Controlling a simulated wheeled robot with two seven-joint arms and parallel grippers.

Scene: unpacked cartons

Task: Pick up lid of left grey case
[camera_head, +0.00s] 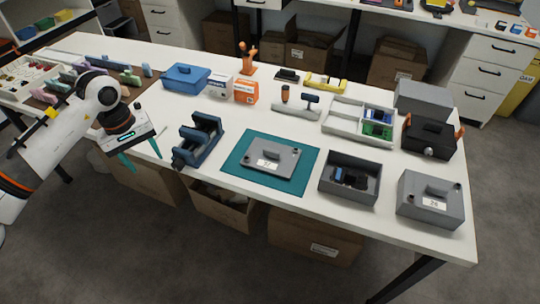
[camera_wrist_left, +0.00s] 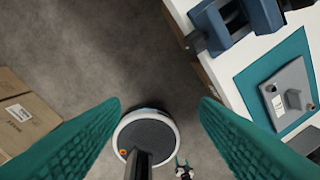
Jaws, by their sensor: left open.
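The lid also shows at the right of the left wrist view (camera_wrist_left: 287,95). An open grey case (camera_head: 350,180) with dark and blue items inside stands right of the mat. A closed grey case (camera_head: 431,202) with its own handled lid stands at the far right. My left gripper (camera_head: 142,158) is open and empty, off the table's front edge, left of the lid. Its teal fingers (camera_wrist_left: 160,115) are spread with floor between them.
A dark blue cradle-like holder (camera_head: 198,142) stands between my left gripper and the mat. Cardboard boxes (camera_head: 222,207) sit under the table.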

